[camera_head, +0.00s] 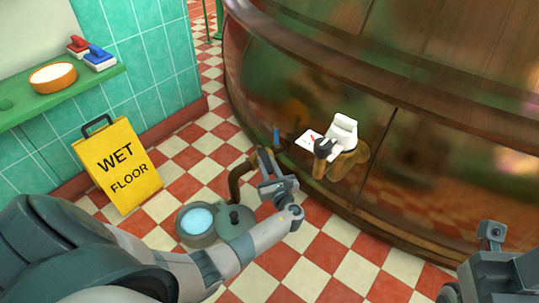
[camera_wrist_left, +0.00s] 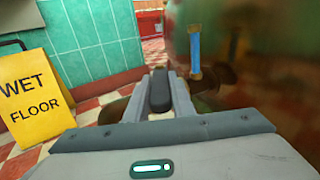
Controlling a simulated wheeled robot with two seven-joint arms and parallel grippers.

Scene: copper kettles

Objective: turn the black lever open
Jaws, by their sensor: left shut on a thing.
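My left gripper (camera_head: 267,168) is beside the lower wall of the big copper kettle (camera_head: 300,85), at a brown curved pipe (camera_head: 238,180). In the left wrist view its two fingers (camera_wrist_left: 160,98) are shut on the black lever (camera_wrist_left: 159,88), which sits upright between them. In the head view the gripper hides most or all of that lever. A blue handle (camera_head: 276,135) stands just beyond the fingers; it also shows in the left wrist view (camera_wrist_left: 195,50). Part of my right arm shows at the lower right, but its fingers do not.
A brass fitting (camera_head: 348,163) with a dark knob (camera_head: 323,148) and a white piece (camera_head: 343,129) juts from the kettle. A yellow wet-floor sign (camera_head: 122,165) stands left.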

